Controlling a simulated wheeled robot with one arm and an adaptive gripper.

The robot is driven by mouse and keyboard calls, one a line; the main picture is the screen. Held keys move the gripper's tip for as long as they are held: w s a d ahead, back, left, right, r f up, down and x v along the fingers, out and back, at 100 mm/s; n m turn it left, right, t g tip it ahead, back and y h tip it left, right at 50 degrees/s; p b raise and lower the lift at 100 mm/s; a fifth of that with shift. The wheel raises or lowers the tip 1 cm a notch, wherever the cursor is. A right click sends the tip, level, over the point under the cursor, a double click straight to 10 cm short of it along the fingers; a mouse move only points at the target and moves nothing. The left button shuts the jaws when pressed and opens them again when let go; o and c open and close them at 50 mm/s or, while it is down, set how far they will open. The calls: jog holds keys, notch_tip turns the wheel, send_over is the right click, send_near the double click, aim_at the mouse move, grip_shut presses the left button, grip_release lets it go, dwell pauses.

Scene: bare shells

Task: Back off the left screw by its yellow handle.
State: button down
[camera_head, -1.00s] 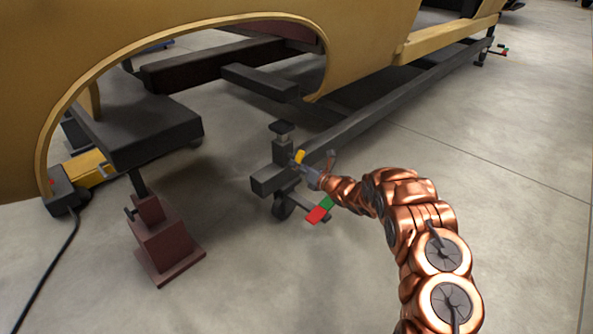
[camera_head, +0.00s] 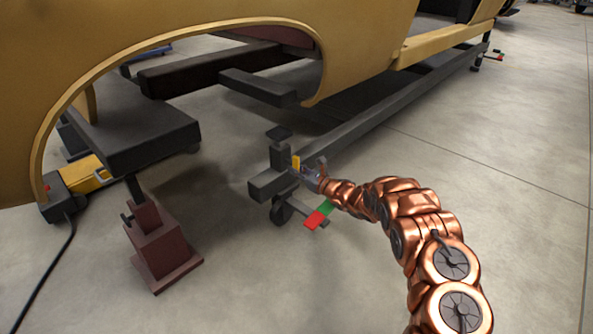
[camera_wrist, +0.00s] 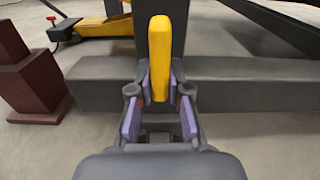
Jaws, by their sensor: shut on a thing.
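The yellow handle (camera_head: 296,162) is on the side of a dark upright post (camera_head: 279,157) at the near end of the long grey beam. In the wrist view the handle (camera_wrist: 159,50) stands upright in front of the post. My gripper (camera_head: 305,172) is shut on its lower part, with a purple-padded finger on each side. The dark top pad (camera_head: 278,132) of the screw sits low, close above the post. The threads are not visible.
A red and green pedal (camera_head: 319,214) and a caster (camera_head: 282,208) sit below the beam. A maroon jack stand (camera_head: 163,245) stands at the left. The yellow shell (camera_head: 370,50) overhangs behind. The floor at right is clear.

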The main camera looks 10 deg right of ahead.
dwell(0.4)
jog(key=c, duration=1.1)
grip_release()
jog(key=shift+d, duration=0.1)
jog(key=v, duration=1.2)
